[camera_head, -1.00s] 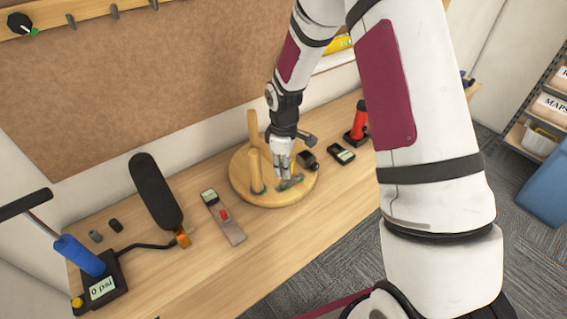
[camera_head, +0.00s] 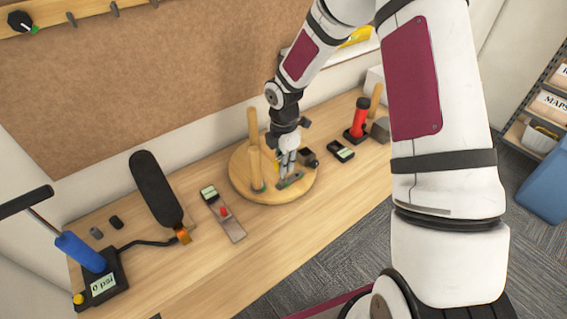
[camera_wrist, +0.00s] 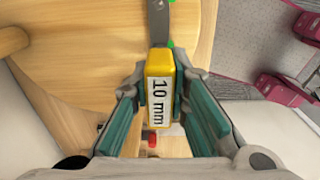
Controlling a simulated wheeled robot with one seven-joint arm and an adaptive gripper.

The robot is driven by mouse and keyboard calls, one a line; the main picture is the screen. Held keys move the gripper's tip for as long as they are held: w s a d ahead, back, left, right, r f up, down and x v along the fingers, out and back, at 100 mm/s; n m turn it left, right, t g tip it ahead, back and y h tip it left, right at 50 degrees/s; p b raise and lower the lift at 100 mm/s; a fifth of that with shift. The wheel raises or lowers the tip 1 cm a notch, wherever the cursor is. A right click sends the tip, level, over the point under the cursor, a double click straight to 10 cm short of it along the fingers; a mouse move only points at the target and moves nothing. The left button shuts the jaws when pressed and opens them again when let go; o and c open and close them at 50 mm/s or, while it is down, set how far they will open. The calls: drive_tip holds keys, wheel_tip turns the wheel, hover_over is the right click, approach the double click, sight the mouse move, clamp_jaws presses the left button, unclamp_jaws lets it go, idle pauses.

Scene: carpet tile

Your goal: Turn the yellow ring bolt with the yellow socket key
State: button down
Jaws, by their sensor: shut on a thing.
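My gripper (camera_head: 284,166) is low over the round wooden board (camera_head: 240,178) on the bench. In the wrist view my gripper (camera_wrist: 159,82) has its green pads on either side of a yellow block labelled "10 mm" (camera_wrist: 159,92), which looks like the yellow socket key's handle. The pads are closed on it. A dark grey flat bar (camera_wrist: 158,22) runs from beyond the block over the board, with small green marks beside it. In the head view a grey piece (camera_head: 291,181) lies under the fingertips. I cannot make out the yellow ring bolt.
An upright wooden post (camera_head: 254,150) stands on the board close left of my gripper. A dark object (camera_head: 308,157) sits at the board's right edge. A black meter (camera_head: 341,151), a red-handled tool (camera_head: 359,118) and a gauge plate (camera_head: 222,212) lie around it.

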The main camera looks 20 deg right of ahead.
drive_tip(key=shift+m, duration=0.6)
drive_tip(key=shift+r+p, duration=0.65)
drive_tip(key=shift+r, duration=1.65)
